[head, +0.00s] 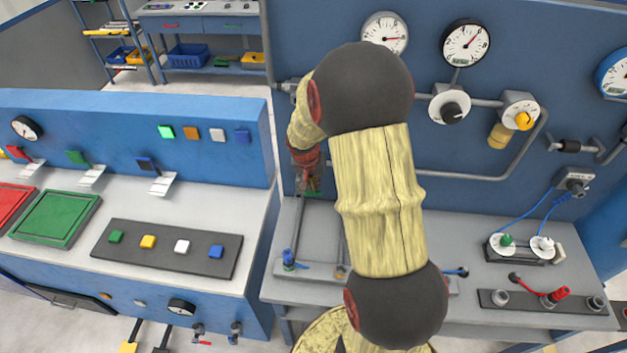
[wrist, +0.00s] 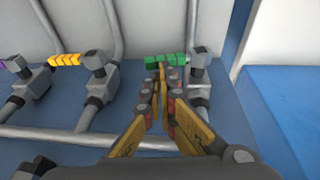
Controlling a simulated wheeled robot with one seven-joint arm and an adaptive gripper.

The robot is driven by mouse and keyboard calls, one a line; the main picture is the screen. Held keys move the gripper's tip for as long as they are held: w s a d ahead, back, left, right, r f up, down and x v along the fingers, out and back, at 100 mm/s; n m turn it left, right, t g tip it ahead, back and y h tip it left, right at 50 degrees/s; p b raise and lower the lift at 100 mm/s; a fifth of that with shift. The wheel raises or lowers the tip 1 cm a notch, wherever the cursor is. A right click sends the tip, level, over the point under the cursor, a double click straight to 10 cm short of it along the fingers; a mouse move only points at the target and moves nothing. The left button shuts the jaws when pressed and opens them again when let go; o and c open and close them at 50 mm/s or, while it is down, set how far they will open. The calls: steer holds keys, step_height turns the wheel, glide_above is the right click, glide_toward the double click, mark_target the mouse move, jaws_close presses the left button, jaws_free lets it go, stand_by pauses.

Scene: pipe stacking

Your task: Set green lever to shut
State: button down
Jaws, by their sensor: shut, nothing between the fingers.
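The green lever (wrist: 158,60) shows in the wrist view, sticking out to the left, roughly level, from the top of a grey valve (wrist: 199,65). My gripper (wrist: 161,75) is shut and empty, with its fingertips close to the green lever and overlapping it in the picture. I cannot tell whether they touch it. In the head view my arm hides most of the valve area, and the lever's pose cannot be made out there.
In the wrist view, a yellow lever (wrist: 65,60) on another grey valve (wrist: 97,66) and a purple lever (wrist: 18,64) stand to the left. Grey pipes (wrist: 117,135) run around the valves. A blue box-like surface (wrist: 282,105) lies to the right.

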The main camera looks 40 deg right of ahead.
stand_by(0.3)
steer(key=f+b, duration=0.1)
steer(key=s+d+b, duration=0.1)
steer(key=shift+f+b, duration=0.35)
steer(key=shift+f, duration=0.05)
steer(key=shift+r, duration=0.1)
steer(key=s+d+p+v, duration=0.1)
steer(key=p+v, duration=0.3)
steer(key=v, duration=0.9)
steer(key=shift+s+d+r, duration=0.25)
steer(key=shift+d+r, duration=0.3)
steer(key=shift+d, duration=0.1)
